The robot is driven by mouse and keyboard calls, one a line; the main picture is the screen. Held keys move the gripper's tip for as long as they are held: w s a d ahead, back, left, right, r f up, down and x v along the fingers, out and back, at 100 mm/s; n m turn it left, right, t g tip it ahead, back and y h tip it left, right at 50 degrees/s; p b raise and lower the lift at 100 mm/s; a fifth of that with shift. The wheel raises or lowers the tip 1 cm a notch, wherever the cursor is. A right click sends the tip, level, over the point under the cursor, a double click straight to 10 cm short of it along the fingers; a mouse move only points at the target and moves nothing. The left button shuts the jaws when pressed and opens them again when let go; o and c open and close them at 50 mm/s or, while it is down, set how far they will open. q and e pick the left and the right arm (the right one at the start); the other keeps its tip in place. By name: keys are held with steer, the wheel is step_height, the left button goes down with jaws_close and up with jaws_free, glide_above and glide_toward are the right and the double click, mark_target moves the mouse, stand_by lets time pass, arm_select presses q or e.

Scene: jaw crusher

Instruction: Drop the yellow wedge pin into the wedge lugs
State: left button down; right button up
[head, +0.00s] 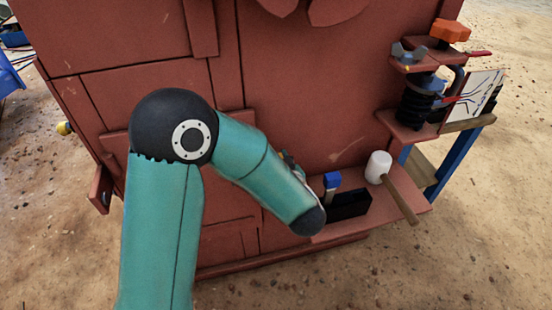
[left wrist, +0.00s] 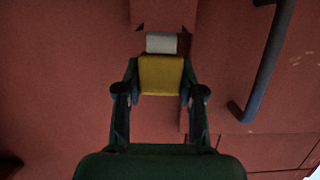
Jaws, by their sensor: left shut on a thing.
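In the left wrist view my left gripper (left wrist: 160,93) is shut on the yellow wedge pin (left wrist: 160,76), which sits between its two fingers. A pale grey-white block (left wrist: 161,43) shows just beyond the pin; I cannot tell if it is part of the pin. Dark red edges (left wrist: 184,45) flank this block against the red wall; they may be the wedge lugs, but the view is too dark to be sure. In the head view my left arm reaches across the crusher's red side, and its forearm hides the gripper and pin almost entirely. My right gripper is in neither view.
A red shelf (head: 408,207) on the crusher's side holds a white-headed mallet (head: 379,167), a black bin (head: 349,206) and a blue-topped item (head: 332,182). Above stands a black spring assembly (head: 416,108). A dark blue bar (left wrist: 268,70) rises at the wrist view's right.

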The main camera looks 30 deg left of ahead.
arm_select(q)
steer(key=shift+f, duration=0.15)
steer(key=c, duration=0.6)
jaws_free()
steer(key=shift+f, duration=0.1)
steer(key=v, duration=1.2)
steer(key=shift+f, duration=0.1)
